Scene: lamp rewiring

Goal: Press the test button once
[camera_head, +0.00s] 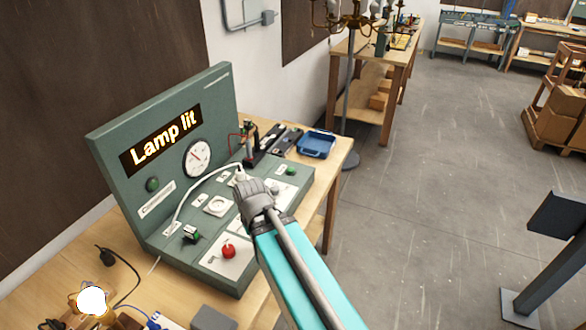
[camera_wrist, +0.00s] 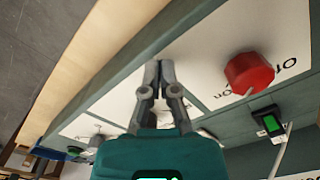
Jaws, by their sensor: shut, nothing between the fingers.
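A green test panel (camera_head: 135,140) stands on a wooden bench, its lit display (camera_head: 162,140) reading "Lamp lit". My gripper (camera_head: 243,181) is over the right part of the panel's sloping deck, shut and empty. In the wrist view my fingertips (camera_wrist: 158,66) point at a white plate beside the red knob (camera_wrist: 248,73), which also shows in the head view (camera_head: 228,251). A small dark switch with a green face (camera_head: 191,234) sits left of it. A green button (camera_head: 291,171) is at the deck's far right. I cannot tell which is the test button; my gripper hides part of the deck.
A white cable (camera_head: 183,205) arches over the deck. A glowing bulb (camera_head: 92,300) is at the bench's front left. A brass chandelier stand (camera_head: 349,90) is beyond the bench.

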